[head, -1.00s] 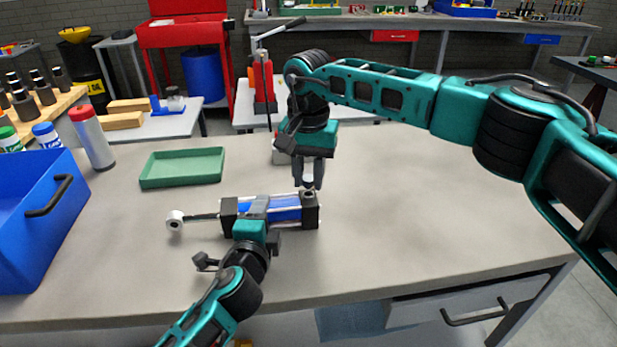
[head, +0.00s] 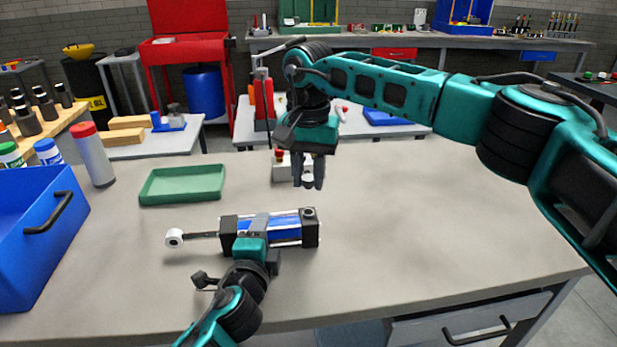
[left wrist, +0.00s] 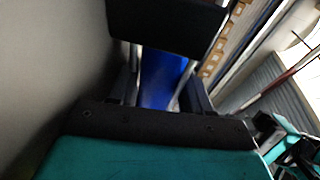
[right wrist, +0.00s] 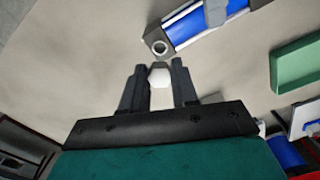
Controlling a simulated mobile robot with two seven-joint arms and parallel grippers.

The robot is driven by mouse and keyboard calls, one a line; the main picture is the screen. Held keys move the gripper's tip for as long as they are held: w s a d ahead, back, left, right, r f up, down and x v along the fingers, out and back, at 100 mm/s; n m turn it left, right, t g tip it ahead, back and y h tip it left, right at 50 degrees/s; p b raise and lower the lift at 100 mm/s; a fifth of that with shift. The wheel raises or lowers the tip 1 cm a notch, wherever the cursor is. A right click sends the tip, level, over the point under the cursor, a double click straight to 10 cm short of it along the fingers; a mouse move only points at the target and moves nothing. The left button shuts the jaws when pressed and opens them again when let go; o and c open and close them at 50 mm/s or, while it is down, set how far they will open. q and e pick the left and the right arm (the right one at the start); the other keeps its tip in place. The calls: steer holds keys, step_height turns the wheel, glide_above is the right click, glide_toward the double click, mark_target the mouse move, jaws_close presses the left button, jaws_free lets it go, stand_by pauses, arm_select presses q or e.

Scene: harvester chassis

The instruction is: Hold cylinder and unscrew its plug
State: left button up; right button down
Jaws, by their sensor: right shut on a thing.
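The cylinder (head: 287,231), with a blue barrel, black end blocks and a rod with a white eye, lies on the bench. My left gripper (head: 260,226) is shut across its barrel; the left wrist view shows a finger on each side of the blue barrel (left wrist: 162,85). A round open port shows on the right end block (head: 309,226); its ring is clear in the right wrist view. My right gripper (head: 308,184) is above that block, apart from it. It is shut on the small pale plug (right wrist: 160,85), whose grey head shows near the fingertips.
A green tray (head: 182,197) lies behind the cylinder, to its left. A blue bin (head: 35,245) stands at the left with a red-capped bottle (head: 92,157) behind it. A small box with a red button (head: 281,170) stands behind my right gripper. The bench's right side is clear.

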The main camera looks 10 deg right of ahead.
arm_select(q)
steer(key=o, duration=0.4)
steer(key=shift+o, duration=0.4)
steer(key=shift+f, duration=0.1)
